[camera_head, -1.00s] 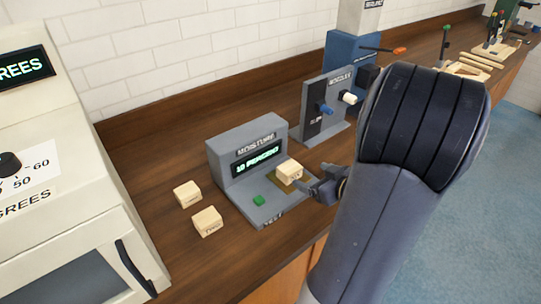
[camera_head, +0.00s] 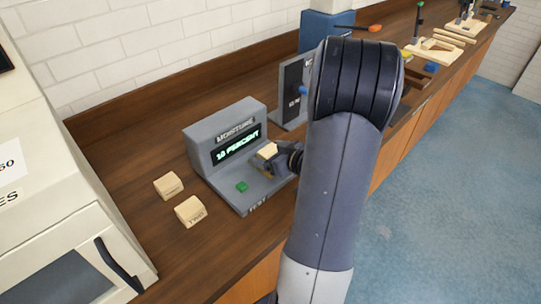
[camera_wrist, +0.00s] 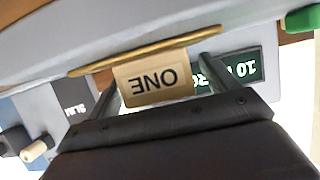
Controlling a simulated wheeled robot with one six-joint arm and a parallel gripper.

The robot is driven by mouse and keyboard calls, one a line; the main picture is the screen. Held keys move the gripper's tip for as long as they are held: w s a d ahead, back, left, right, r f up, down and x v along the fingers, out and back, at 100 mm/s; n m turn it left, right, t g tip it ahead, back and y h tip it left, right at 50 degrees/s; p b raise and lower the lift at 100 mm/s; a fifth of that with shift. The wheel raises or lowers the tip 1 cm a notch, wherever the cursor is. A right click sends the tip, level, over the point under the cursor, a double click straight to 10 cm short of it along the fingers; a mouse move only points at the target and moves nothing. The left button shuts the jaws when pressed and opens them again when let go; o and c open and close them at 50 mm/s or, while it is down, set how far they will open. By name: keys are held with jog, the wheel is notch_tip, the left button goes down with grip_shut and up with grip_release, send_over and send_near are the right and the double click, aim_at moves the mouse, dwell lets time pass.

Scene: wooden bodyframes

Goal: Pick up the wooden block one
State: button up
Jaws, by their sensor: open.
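Wooden block one (camera_head: 267,150) rests on the sensor plate of the grey moisture tester (camera_head: 207,150), in front of its display. In the wrist view, the block (camera_wrist: 152,80) shows its face marked "ONE" upside down. My gripper (camera_head: 274,161) is at the block, coming from the right. In the wrist view, the open fingers of my gripper (camera_wrist: 160,82) stand on either side of the block, with a gap visible at the left. Whether either finger touches it is unclear. My arm hides part of the bench behind the gripper.
Two more wooden blocks, one (camera_head: 168,186) behind and one (camera_head: 190,211) nearer, lie left of the tester. A green button (camera_head: 242,187) is on its base. A white oven-like machine (camera_head: 60,230) fills the left.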

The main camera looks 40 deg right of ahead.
aim_at(267, 148)
jog(key=shift+x, duration=0.75)
jog(key=shift+c, duration=0.2)
jog(key=c, duration=1.1)
jog(key=shift+r, duration=0.1)
notch_tip(267, 148, up, 10)
jog(key=shift+f+p, duration=0.1)
jog(key=shift+p, duration=1.05)
